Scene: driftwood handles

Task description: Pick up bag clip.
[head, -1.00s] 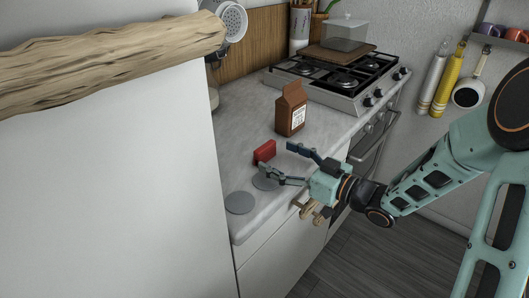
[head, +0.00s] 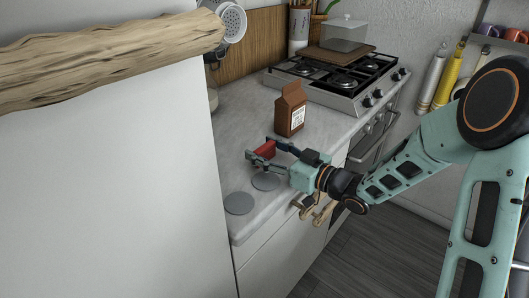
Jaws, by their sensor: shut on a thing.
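The bag clip (head: 265,149) looks like a small red block on the grey counter, left of the brown bag. My gripper (head: 262,150) reaches in from the right, with one finger on the near side of the red clip and one on its far side. It is shut on the clip, and the fingers hide part of it. I cannot tell whether the clip is lifted off the counter.
A brown paper bag (head: 290,110) stands just behind the gripper. Two grey discs (head: 239,203) lie on the counter (head: 233,141) in front. A gas stove (head: 340,80) is at the back. A white panel with a driftwood handle (head: 110,55) fills the left.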

